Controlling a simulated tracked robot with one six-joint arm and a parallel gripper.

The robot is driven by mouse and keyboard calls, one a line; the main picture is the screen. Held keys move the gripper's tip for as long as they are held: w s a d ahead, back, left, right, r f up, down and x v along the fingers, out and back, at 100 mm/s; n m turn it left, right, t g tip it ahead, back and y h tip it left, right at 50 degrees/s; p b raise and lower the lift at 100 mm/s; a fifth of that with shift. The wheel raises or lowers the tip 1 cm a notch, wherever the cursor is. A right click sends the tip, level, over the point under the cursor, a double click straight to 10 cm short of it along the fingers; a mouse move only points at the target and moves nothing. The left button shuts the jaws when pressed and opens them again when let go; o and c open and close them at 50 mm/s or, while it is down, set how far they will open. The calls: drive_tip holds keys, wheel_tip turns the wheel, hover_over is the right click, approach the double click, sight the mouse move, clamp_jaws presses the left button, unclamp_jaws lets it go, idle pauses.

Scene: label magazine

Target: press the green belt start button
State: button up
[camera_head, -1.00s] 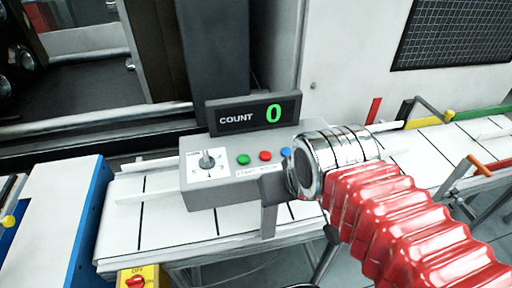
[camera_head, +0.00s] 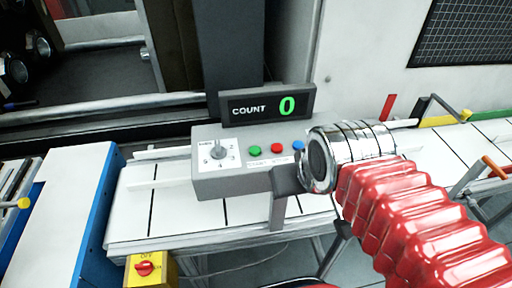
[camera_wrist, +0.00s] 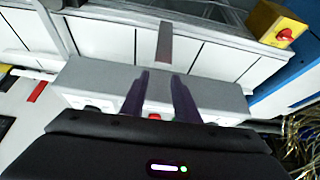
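The green button (camera_head: 255,150) is on top of a grey control box (camera_head: 232,183), left of a red button (camera_head: 277,148) and a blue button (camera_head: 298,146). In the head view my arm's chrome end is at the box's right end, and my fingertips cannot be made out. In the wrist view my gripper (camera_wrist: 160,73) has two dark fingers apart, with nothing seen between them, over the grey box (camera_wrist: 100,82). A red button (camera_wrist: 154,116) shows between the finger bases.
A rotary knob (camera_head: 219,150) stands left of the buttons. A count display (camera_head: 268,105) reading 0 rises behind them. A white conveyor belt (camera_head: 165,212) runs under the box. A yellow box with a red off knob (camera_head: 145,268) is at the lower left.

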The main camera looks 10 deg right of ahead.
clamp_jaws()
idle(1.7)
